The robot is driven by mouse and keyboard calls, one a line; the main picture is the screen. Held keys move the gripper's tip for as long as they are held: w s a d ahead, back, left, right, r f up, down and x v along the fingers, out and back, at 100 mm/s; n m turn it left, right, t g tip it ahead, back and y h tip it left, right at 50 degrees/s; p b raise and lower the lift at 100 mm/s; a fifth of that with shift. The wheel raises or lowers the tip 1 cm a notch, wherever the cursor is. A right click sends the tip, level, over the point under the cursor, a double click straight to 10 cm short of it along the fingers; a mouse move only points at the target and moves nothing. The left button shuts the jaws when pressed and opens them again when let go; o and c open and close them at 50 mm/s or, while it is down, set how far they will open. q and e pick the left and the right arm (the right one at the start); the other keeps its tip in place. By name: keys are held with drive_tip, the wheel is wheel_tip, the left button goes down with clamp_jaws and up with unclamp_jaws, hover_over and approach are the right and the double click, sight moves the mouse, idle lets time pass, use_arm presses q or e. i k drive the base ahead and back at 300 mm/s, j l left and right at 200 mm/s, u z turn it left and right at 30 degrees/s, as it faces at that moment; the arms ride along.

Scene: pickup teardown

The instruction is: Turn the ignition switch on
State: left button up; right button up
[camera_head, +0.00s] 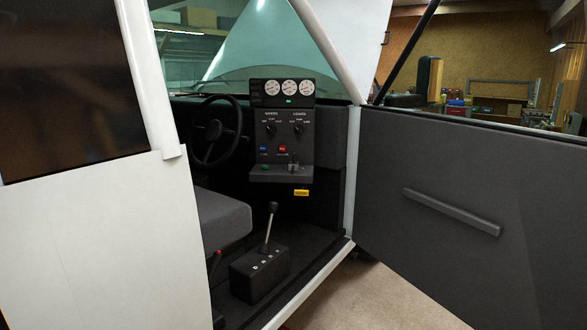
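A black control panel (282,140) stands in the pickup cab, right of the steering wheel (214,132). It carries a left dial knob (270,129) and a right dial knob (297,128), both with small labels too fine to read surely. Below them are a blue switch (263,149) and a red switch (282,149). On the lower ledge are a small green part (267,168) and a small grey part (293,166). I cannot tell which of these is the ignition switch, or its position. Neither of my grippers is in view.
The open door (460,225) fills the right side, with a grey handle bar (452,212). A white body panel (95,245) blocks the left. The doorway between is open. A seat (222,220) and a gear lever (268,228) on a black box stand low inside. A yellow tag (301,192) hangs below the panel.

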sight(292, 167)
drive_tip(key=i+l, duration=0.15)
drive_tip(key=i, duration=0.35)
drive_tip(key=i+l+u, duration=0.1)
drive_tip(key=i, duration=0.35)
drive_tip(key=i+l, duration=0.3)
drive_tip(key=i, duration=0.2)
drive_tip(key=u, duration=0.05)
